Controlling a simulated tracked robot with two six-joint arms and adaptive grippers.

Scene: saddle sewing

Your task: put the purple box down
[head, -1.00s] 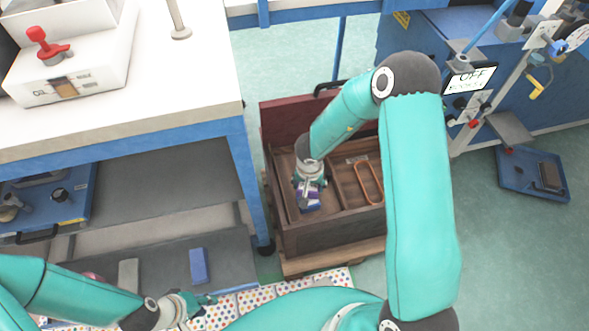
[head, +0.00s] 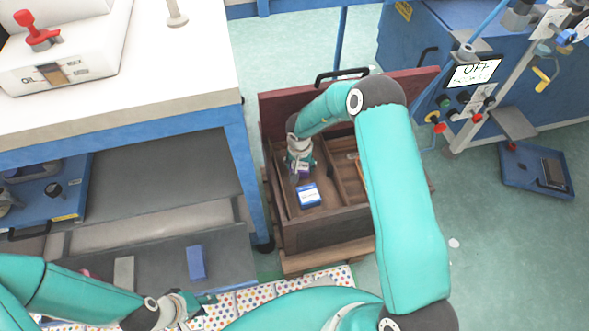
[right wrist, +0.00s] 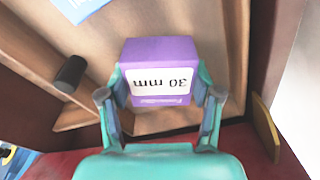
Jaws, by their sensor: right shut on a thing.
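The purple box (right wrist: 160,62), with a white label reading "30 mm", is between the fingers of my right gripper (right wrist: 160,108) in the right wrist view. The right gripper is shut on it. In the head view the right gripper (head: 301,172) is inside the open wooden chest, and a small part of the purple box (head: 304,173) shows below it. I cannot tell whether the box touches the chest floor. My left gripper (head: 200,302) is at the lower left, over the dotted mat; its finger opening is too small to tell.
A blue-and-white box (head: 309,195) lies in the same left compartment of the wooden chest (head: 325,232). A divider separates it from the right compartments. A white-topped bench (head: 120,90) stands left. A blue block (head: 196,262) lies on the lower shelf.

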